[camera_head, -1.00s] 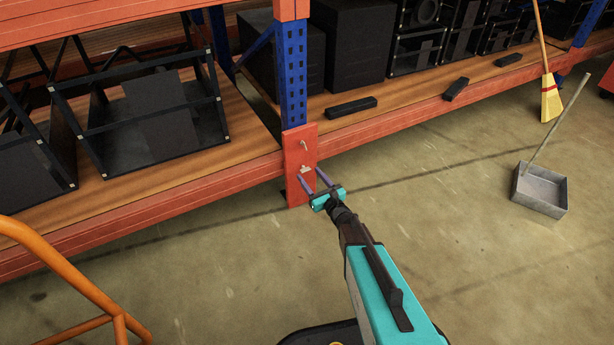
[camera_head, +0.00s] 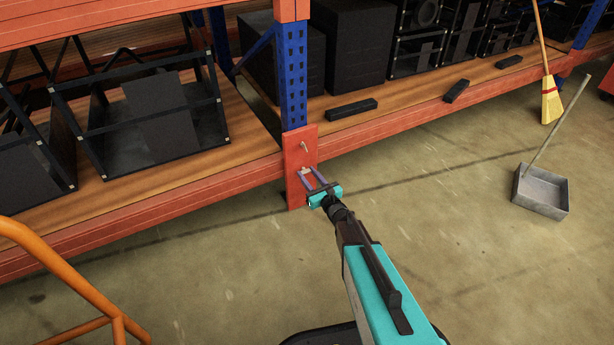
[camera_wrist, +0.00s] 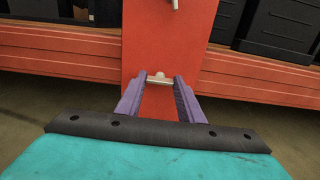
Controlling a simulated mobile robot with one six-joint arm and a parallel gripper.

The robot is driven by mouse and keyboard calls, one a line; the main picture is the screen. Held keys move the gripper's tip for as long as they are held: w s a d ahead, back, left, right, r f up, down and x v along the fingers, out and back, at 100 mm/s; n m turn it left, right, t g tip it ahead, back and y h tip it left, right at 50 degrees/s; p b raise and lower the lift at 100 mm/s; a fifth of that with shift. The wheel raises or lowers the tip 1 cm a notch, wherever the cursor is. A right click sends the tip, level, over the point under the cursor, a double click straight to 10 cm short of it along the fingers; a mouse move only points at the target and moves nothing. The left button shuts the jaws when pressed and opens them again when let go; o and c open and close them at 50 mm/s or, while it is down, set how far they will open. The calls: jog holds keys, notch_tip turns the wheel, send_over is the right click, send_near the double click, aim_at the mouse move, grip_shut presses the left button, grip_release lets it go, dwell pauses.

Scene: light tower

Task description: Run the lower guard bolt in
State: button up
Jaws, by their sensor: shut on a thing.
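The red guard plate (camera_head: 297,150) stands at the foot of the blue rack upright. An upper bolt (camera_head: 304,146) sticks out near its top, and it also shows at the top edge of the wrist view (camera_wrist: 175,4). The lower bolt (camera_wrist: 158,79) is a pale metal piece lower on the plate, between the purple fingertips. My gripper (camera_wrist: 158,84) is shut on this lower bolt, one finger on each side. In the head view my gripper (camera_head: 311,176) reaches the plate from the front right. How far the bolt is in cannot be told.
An orange shelf beam (camera_head: 180,203) runs to the left of the plate. A broom (camera_head: 551,98) and a metal dustpan (camera_head: 540,190) stand at the right. An orange tube frame (camera_head: 70,275) is at the lower left. The floor in front is clear.

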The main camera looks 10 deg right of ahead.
jog(key=shift+a+m, duration=0.1)
jog(key=shift+m, duration=0.2)
jog(key=shift+m+b, duration=0.5)
jog(key=shift+m, duration=0.7)
jog(key=m, duration=0.3)
jog(key=shift+m, duration=0.3)
jog(key=n+p, duration=2.2)
jog(key=n, duration=0.6)
jog(key=shift+s+f, duration=0.1)
jog(key=shift+s, duration=0.05)
dwell(0.5)
